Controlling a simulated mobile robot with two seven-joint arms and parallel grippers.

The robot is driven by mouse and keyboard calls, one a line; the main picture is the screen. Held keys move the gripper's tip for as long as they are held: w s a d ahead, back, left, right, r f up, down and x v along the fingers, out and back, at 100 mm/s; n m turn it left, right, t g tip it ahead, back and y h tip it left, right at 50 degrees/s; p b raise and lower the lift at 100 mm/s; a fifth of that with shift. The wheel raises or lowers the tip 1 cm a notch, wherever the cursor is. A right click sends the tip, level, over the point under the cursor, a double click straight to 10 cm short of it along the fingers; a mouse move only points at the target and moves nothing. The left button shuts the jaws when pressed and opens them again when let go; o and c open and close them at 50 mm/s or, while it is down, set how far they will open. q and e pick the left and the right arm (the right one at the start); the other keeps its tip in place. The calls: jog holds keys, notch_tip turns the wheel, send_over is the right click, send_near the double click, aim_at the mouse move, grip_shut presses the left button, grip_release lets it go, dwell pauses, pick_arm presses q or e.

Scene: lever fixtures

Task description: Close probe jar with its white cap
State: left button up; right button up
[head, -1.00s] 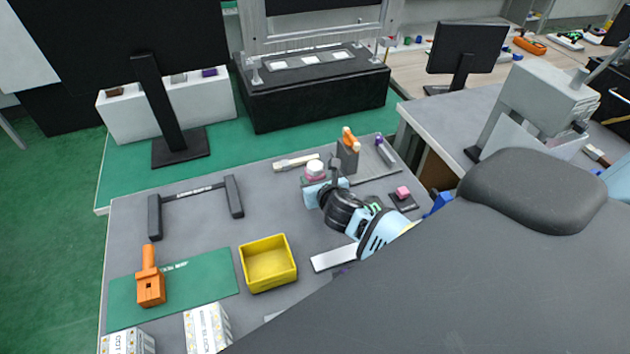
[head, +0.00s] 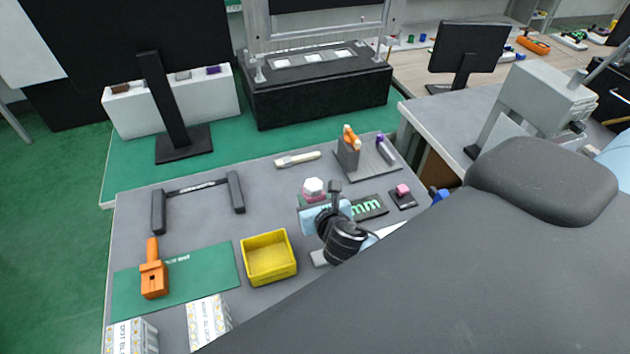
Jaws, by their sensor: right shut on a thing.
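A white cap-like piece (head: 313,185) shows at the middle of the table, with a pink part (head: 310,198) directly below it. I cannot tell whether the pink part is the jar or belongs to the cap. My right gripper (head: 326,205), black with light-blue parts, is shut at this piece from the near right side. Its fingers and the contact are partly hidden, and so is anything beneath it. My left gripper is not in view.
A yellow bin (head: 268,258) stands just left and nearer. A grey stand with an orange-topped tool (head: 350,148) is behind right. A small pink block on a dark pad (head: 403,197) lies right. A dark plate with green marks (head: 370,207) is beside the gripper. Free table lies left.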

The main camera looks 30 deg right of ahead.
jog(key=shift+s+a+r, duration=0.15)
jog(key=shift+s+a, duration=0.6)
jog(key=shift+s, duration=0.25)
jog(key=shift+s+a+r, duration=0.1)
jog(key=shift+s+a, duration=0.6)
jog(key=shift+s, duration=0.3)
jog(key=o, duration=0.3)
grip_shut()
jog(key=shift+r, duration=0.1)
jog(key=s+a+r+n+y, duration=0.1)
jog(key=s+a+r, duration=0.1)
jog(key=r, duration=0.4)
jog(key=s+a+r+n+y, duration=0.1)
jog(key=s+a+r+y, duration=0.1)
jog(key=r, duration=0.4)
jog(key=shift+s+r+n+t, duration=0.3)
jog(key=shift+s+r, duration=0.1)
jog(key=shift+s, duration=0.4)
jog(key=w+a+n+g+y, duration=0.1)
jog(key=w+a+n+y, duration=0.1)
jog(key=a, duration=0.3)
jog(key=w+a+n+g+y, duration=0.1)
jog(key=w+a+n+y, duration=0.1)
jog(key=a, duration=0.3)
jog(key=w+a+r+n+g+y, duration=0.1)
jog(key=w+a+n+y, duration=0.1)
jog(key=a+n+y, duration=0.2)
jog(key=shift+a+y, duration=0.3)
jog(key=shift+a, duration=0.65)
